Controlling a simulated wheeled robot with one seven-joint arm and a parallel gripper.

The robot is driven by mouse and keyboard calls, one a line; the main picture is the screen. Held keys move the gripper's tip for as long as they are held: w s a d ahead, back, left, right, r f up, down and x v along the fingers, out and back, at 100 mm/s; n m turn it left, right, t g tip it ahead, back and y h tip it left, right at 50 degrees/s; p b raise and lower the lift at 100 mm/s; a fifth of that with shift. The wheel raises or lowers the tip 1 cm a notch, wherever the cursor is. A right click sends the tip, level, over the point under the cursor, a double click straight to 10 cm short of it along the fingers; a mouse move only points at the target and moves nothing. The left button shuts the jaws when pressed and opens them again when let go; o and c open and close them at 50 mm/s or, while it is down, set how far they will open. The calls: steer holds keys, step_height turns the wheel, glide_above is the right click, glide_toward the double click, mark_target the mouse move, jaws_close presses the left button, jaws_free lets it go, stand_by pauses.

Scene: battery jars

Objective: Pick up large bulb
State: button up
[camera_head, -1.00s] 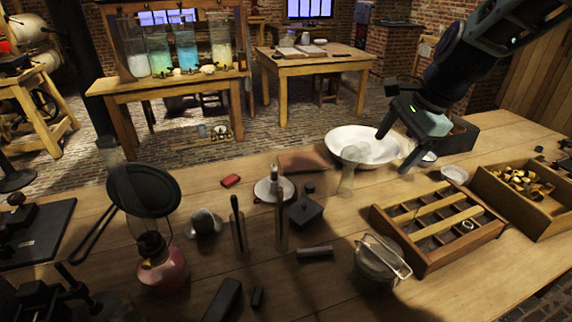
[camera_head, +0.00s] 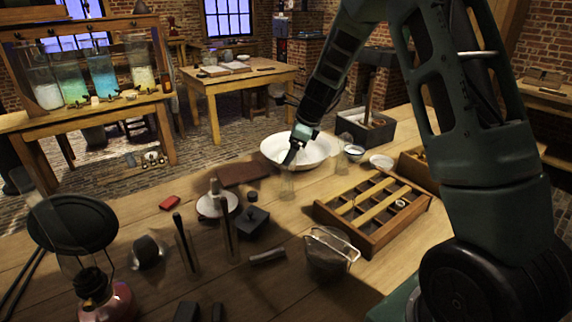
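A clear glass piece (camera_head: 287,183), probably the large bulb, stands on the workbench at the front edge of the white bowl. It is faint and see-through, so its exact shape is hard to tell. My gripper (camera_head: 289,161) points down just above it, over the bowl's near side. The fingers are seen nearly edge-on, so the gap between them does not show. I cannot tell whether they touch the glass.
The white bowl (camera_head: 315,147) is behind the glass piece. A dark lidded box (camera_head: 252,222) and a brown mat (camera_head: 241,174) lie left. My arm blocks the right side.

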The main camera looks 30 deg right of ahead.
steer(key=x, duration=0.7)
steer(key=shift+w+d+f, duration=0.1)
steer(key=shift+w+d, duration=0.05)
steer(key=shift+d, duration=0.05)
steer(key=c, duration=1.2)
